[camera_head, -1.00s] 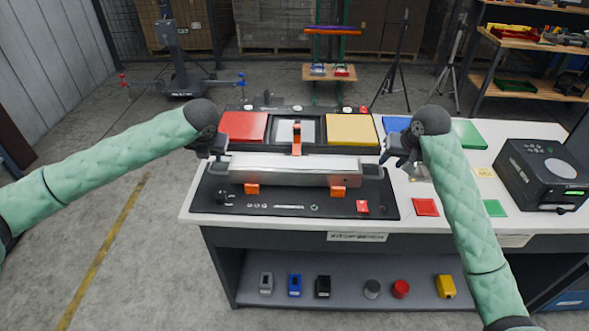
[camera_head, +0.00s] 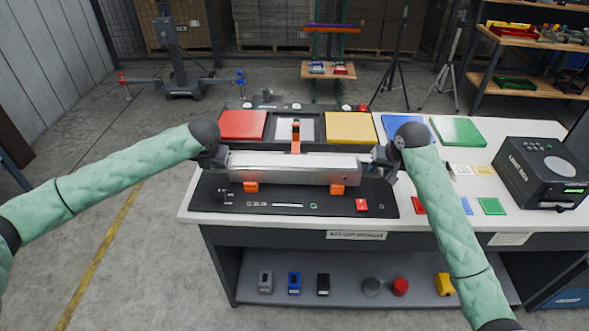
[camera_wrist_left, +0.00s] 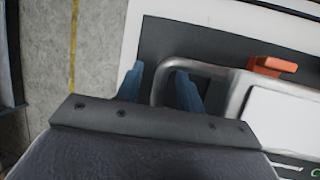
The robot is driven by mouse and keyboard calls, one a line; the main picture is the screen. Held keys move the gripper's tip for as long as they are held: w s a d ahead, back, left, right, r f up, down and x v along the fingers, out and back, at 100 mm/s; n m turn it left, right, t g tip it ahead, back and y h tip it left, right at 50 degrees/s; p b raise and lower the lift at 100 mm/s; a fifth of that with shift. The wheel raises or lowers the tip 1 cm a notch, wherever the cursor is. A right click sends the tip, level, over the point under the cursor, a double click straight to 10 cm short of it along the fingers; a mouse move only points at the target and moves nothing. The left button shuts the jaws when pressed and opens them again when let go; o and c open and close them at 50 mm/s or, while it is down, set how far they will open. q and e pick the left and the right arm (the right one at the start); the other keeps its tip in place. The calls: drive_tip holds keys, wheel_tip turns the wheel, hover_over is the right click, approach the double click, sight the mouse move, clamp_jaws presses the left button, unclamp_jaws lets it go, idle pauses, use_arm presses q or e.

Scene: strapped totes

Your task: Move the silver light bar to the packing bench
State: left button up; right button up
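The silver light bar (camera_head: 293,167) lies level across the black mat on the bench, at two orange supports (camera_head: 251,187). In the left wrist view a grey handle loop (camera_wrist_left: 203,69) shows at its end. My left gripper (camera_head: 219,160) is at the bar's left end. In the left wrist view its blue fingers (camera_wrist_left: 158,88) are apart, one on each side of the handle's outer bar, with gaps. My right gripper (camera_head: 378,158) is at the bar's right end; its fingers are too small and covered to judge. Which bench is the packing bench I cannot tell; the front label is unreadable.
Behind the bar are a red panel (camera_head: 243,125), a yellow panel (camera_head: 351,127) and an upright orange piece (camera_head: 295,137). A black device (camera_head: 543,172) stands at the bench's right. Small coloured items sit on the lower shelf (camera_head: 335,293). Floor is clear at left.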

use_arm(q)
clamp_jaws()
use_arm(e)
clamp_jaws()
use_arm(q)
drive_tip(key=shift+r, duration=0.1)
use_arm(e)
drive_tip(key=shift+r, duration=0.15)
idle(0.9)
